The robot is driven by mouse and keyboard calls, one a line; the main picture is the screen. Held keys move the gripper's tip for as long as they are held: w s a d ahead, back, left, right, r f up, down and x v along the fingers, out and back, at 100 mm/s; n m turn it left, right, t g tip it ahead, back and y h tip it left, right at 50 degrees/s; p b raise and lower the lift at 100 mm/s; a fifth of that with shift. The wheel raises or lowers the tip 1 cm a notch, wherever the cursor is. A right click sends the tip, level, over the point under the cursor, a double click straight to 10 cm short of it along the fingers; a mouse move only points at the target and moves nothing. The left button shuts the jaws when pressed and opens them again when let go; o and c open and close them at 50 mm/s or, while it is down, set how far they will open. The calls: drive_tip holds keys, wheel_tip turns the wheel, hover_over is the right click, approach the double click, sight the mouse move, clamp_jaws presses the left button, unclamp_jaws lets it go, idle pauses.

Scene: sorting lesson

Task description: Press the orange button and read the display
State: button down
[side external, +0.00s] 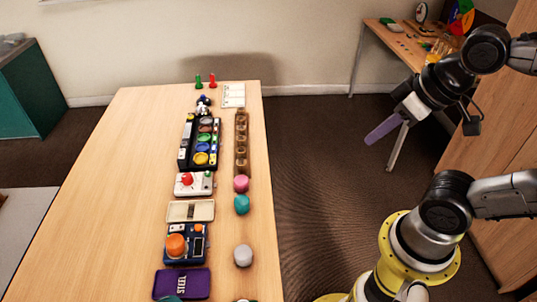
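A large round orange button (176,245) sits on a dark blue box (183,259) near the front of the table. A small dark display (198,247) is on the box's right side; I cannot read anything on it at this size. My gripper (384,129) is up in the air to the right of the table, well apart from the box. A long purple piece shows at its end, pointing down and left. I cannot tell whether this is the fingers or a held thing, or whether the gripper is open.
The wooden table (119,197) is clear on its left. Near the box are a purple STEEL case (181,284), a beige tray (190,211), a white box with a red button (187,180), and pink (241,183), teal (242,204) and grey (243,255) round things.

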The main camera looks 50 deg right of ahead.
idle(0.3)
drive_tip(key=w+a+r+m+t+y, duration=0.1)
drive_tip(key=w+a+r+m+t, duration=0.15)
drive_tip(key=w, duration=0.45)
drive_tip(key=w+a+r+m+t, duration=0.1)
drive_tip(key=w+r, duration=0.2)
drive_tip(key=w, duration=0.4)
drive_tip(key=w+a+r+m+t+y, duration=0.1)
drive_tip(key=w+a+r+t, duration=0.1)
drive_tip(key=w, duration=0.5)
drive_tip(key=w+a+f+m, duration=0.2)
drive_tip(key=w+a+f, duration=0.55)
drive_tip(key=w, duration=0.25)
drive_tip(key=s+a+f+n+g, duration=0.1)
drive_tip(key=a+f, duration=0.4)
drive_tip(key=f, duration=0.5)
drive_tip(key=s+a+f+g+y, duration=0.1)
drive_tip(key=a+f, duration=0.5)
drive_tip(key=f, duration=0.4)
drive_tip(key=shift+n, duration=0.35)
drive_tip(key=shift+a+g, duration=0.1)
drive_tip(key=shift+g, duration=0.15)
